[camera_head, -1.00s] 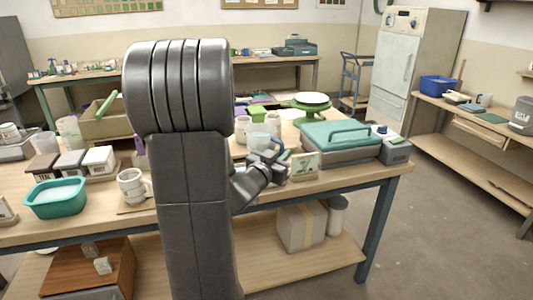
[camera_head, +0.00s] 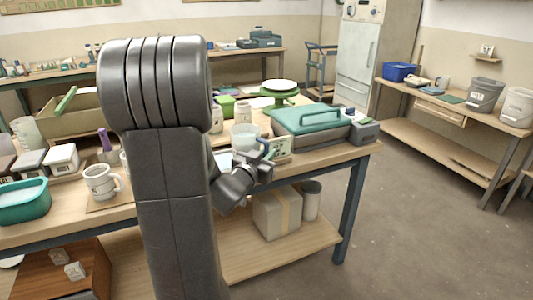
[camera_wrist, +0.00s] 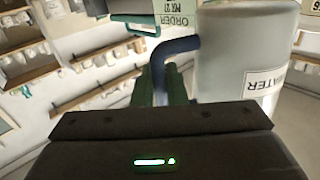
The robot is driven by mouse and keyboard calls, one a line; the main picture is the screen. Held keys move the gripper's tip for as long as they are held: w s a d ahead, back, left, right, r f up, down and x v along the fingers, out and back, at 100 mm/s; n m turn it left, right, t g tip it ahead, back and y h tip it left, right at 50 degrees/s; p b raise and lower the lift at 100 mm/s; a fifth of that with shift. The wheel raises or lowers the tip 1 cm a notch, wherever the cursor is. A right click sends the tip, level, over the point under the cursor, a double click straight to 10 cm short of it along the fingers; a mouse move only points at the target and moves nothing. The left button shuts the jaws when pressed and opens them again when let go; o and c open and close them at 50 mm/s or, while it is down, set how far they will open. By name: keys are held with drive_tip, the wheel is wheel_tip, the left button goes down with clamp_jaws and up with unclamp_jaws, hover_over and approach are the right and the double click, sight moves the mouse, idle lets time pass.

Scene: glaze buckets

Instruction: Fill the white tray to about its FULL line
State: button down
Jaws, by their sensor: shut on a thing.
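My gripper (camera_head: 264,160) is shut on the blue handle (camera_wrist: 176,48) of a pale, translucent jug (camera_wrist: 245,60). The jug has a label reading WATER and fills the right of the wrist view. In the head view the jug (camera_head: 244,136) looks upright at the workbench, beyond my arm. I cannot tell whether its base touches the bench, and its water level is not clear. I cannot pick out the white tray or its FULL line for certain; my arm hides part of the bench.
An order card (camera_head: 280,148) stands close by the gripper. A teal-lidded case (camera_head: 306,120) lies to its right. A mug (camera_head: 101,182) and a teal tub (camera_head: 22,202) are at left. Grey (camera_head: 484,97) and white (camera_head: 517,106) buckets stand on the right-hand bench. The floor between is clear.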

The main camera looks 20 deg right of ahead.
sight(267, 144)
drive_tip(key=r+n+p, duration=0.2)
drive_tip(key=p, duration=0.2)
drive_tip(key=r+n+p, duration=0.1)
drive_tip(key=n+p, duration=0.1)
drive_tip(key=p, duration=0.2)
drive_tip(key=r+n+g+p, duration=0.1)
drive_tip(key=r+n+p, duration=0.1)
drive_tip(key=p, duration=0.3)
drive_tip(key=shift+s+d+r+y, duration=0.15)
drive_tip(key=shift+s+r+y, duration=0.1)
drive_tip(key=shift+r+y, duration=0.05)
drive_tip(key=shift+f+n+b, duration=0.3)
drive_tip(key=shift+f+b, duration=0.05)
drive_tip(key=shift+f, duration=0.4)
drive_tip(key=shift+w+r+n+g+p, duration=0.15)
drive_tip(key=shift+r+n+g+p, duration=0.25)
drive_tip(key=shift+p, duration=0.45)
drive_tip(key=shift+w, duration=0.1)
